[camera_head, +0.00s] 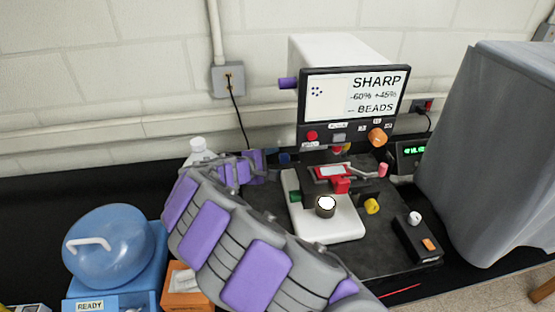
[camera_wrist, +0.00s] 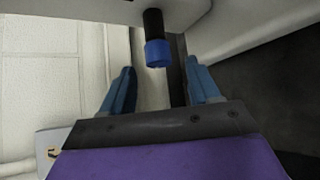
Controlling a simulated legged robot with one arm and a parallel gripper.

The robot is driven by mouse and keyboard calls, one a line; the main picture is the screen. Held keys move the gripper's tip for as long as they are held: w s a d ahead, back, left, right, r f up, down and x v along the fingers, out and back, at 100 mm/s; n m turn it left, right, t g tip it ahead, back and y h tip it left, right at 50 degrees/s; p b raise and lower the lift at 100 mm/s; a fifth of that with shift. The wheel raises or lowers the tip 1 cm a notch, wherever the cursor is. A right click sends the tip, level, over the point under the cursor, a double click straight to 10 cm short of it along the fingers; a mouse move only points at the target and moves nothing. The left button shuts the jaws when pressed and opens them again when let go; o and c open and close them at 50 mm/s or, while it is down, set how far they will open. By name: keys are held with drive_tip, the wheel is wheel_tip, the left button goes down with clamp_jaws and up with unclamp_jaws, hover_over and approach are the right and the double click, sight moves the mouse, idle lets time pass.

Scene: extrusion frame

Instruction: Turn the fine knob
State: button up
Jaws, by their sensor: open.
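A blue knob (camera_wrist: 158,53) on a short black shaft sticks out from the pale body of the instrument in the wrist view. No label shows on it, so I cannot tell if it is the fine knob. My gripper (camera_wrist: 161,67) is open, with one blue finger to each side of the knob and a gap on both sides. The knob lies near the fingertips; its exact depth is unclear. In the head view my gripper (camera_head: 283,158) is at the left side of the instrument (camera_head: 322,55), small and partly hidden by my arm.
The instrument has a "SHARP" screen (camera_head: 353,95), an orange knob (camera_head: 377,137), a yellow knob (camera_head: 372,206) and a white stage base (camera_head: 340,225). A small black control box (camera_head: 417,240) stands at right. A grey covered block (camera_head: 495,150) and a blue lidded device (camera_head: 108,250) flank the bench.

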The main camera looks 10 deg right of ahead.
drive_tip(key=p+v, duration=0.1)
drive_tip(key=v, duration=1.3)
drive_tip(key=shift+p, duration=0.4)
idle(1.6)
